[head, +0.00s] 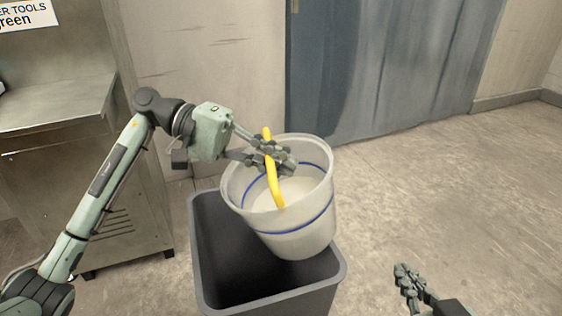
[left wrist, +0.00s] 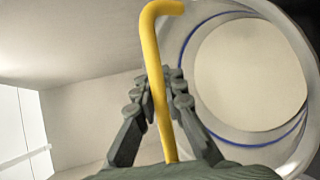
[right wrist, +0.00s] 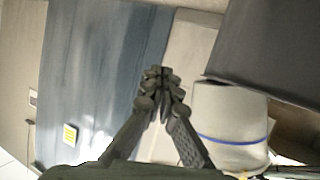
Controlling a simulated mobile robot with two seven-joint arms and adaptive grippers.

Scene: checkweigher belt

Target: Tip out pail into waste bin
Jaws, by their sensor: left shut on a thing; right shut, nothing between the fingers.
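A translucent white pail (head: 305,225) with a blue band and a yellow handle (head: 272,172) hangs over the dark grey waste bin (head: 205,270) in the head view. It is tilted, and its inside looks pale; I cannot tell whether anything is in it. My left gripper (head: 280,160) is shut on the yellow handle, which also shows in the left wrist view (left wrist: 152,60) beside the pail's open mouth (left wrist: 250,75). My right gripper (head: 402,275) is shut and empty, low at the right of the bin. The pail also shows in the right wrist view (right wrist: 230,125).
A metal cabinet (head: 90,160) stands left of the bin. A blue-grey door (head: 380,70) is in the wall behind. The concrete floor (head: 440,180) on the right is clear. A sign (head: 25,14) is at the top left.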

